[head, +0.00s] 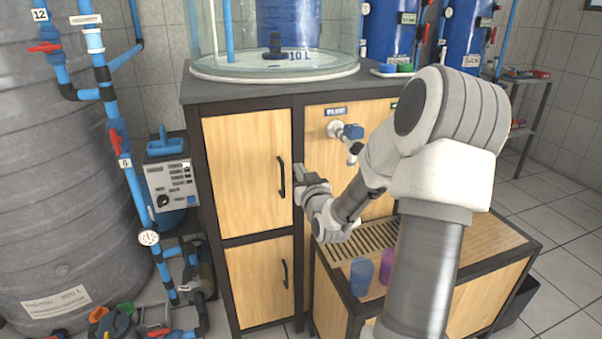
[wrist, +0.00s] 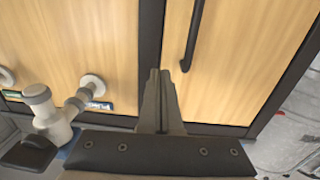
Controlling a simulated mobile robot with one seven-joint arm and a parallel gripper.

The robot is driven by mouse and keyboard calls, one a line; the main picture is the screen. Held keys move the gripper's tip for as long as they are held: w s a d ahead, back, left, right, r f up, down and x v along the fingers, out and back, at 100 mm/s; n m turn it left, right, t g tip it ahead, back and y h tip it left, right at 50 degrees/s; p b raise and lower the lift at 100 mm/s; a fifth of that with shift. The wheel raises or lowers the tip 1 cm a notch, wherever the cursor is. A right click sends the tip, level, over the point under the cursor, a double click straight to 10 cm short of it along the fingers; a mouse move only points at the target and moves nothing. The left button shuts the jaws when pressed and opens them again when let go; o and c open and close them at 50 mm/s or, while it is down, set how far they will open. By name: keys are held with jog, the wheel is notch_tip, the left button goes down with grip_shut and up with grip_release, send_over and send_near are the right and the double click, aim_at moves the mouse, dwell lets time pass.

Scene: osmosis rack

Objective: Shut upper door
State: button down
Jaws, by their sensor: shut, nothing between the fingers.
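The upper door (head: 243,172) is a light wood panel in the dark frame of the cabinet, with a black vertical handle (head: 282,177) near its right edge. It looks flush with its frame, with no clear gap. In the wrist view the door (wrist: 235,60) fills the right side, with its handle (wrist: 193,35) at the top. My gripper (head: 298,172) is shut and empty, just right of the handle, by the dark post. In the wrist view its fingers (wrist: 157,75) are together over the post. I cannot tell whether they touch it.
A lower door (head: 258,285) sits below. Right of the post, a tap (head: 345,131) sticks out of a wood panel. A bench with a grate (head: 362,240) stands below my arm, bearing a blue cup (head: 361,276) and a purple cup (head: 386,266). A glass tank (head: 275,72) stands on top.

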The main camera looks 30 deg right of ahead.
jog(key=p+v, duration=0.1)
jog(key=v, duration=0.9)
jog(key=shift+d+p, duration=0.25)
jog(key=shift+p, duration=0.1)
jog(key=w+a+r+n+g+y+p, duration=0.1)
jog(key=w+a+r+n+g+p, duration=0.2)
jog(key=a, duration=0.5)
jog(key=s+a+r+n+g+y, duration=0.1)
jog(key=s+a+r+g+y, duration=0.2)
jog(key=a, duration=0.4)
jog(key=s+a+r+n+g, duration=0.1)
jog(key=s+a+r, duration=0.25)
jog(key=a, duration=0.25)
jog(key=s+a+f+m+g+y+b, duration=0.1)
jog(key=s+a+g, duration=0.1)
jog(key=s, duration=0.7)
jog(key=s+a+f+m+g+b, duration=0.1)
jog(key=s+g, duration=0.2)
jog(key=s, duration=0.6)
notch_tip(320, 180, up, 23)
jog(key=p, duration=2.2)
jog(key=shift+w+p, duration=0.35)
